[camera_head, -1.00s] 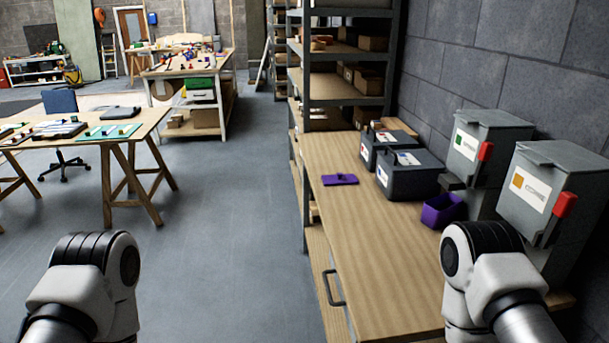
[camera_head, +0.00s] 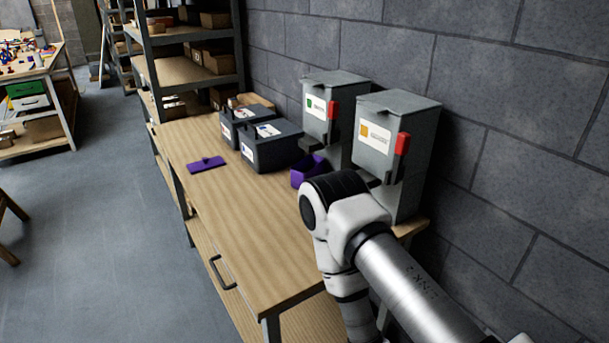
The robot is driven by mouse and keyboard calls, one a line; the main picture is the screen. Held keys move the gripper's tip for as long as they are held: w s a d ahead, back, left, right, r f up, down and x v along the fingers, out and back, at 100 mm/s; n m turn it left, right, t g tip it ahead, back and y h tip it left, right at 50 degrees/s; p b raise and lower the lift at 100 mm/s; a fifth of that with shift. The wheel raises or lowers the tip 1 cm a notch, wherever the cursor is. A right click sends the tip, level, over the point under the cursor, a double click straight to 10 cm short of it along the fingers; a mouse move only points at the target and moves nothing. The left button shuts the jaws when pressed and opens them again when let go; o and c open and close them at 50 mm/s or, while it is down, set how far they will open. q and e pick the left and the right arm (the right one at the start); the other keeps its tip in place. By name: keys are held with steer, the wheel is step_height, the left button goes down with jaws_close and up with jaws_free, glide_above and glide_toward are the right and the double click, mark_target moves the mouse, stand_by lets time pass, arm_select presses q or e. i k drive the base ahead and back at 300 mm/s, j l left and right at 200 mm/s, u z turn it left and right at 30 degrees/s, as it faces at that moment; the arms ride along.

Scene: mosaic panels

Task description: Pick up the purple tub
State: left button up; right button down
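The purple tub (camera_head: 308,171) is an open box on the wooden workbench, in front of the grey dispensers. Its near right side is close to my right arm's elbow in the picture, and the arm may hide a little of it. A flat purple lid (camera_head: 206,164) with a small handle lies apart from it, further left on the bench. My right arm comes in from the lower right, and its gripper is out of view. My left arm and gripper are not in view.
The workbench (camera_head: 228,207) has clear wood at its front. Two grey dispensers (camera_head: 334,107) (camera_head: 394,150) with red levers stand against the block wall. Two dark grey boxes (camera_head: 270,147) (camera_head: 240,123) sit behind the tub. A shelf rack (camera_head: 190,73) stands at the far end. Open floor lies left.

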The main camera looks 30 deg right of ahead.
mark_target(312, 165)
steer(key=i+j+z, duration=0.5)
steer(key=j, duration=0.2)
steer(key=i+j+z, duration=0.25)
steer(key=j, duration=0.2)
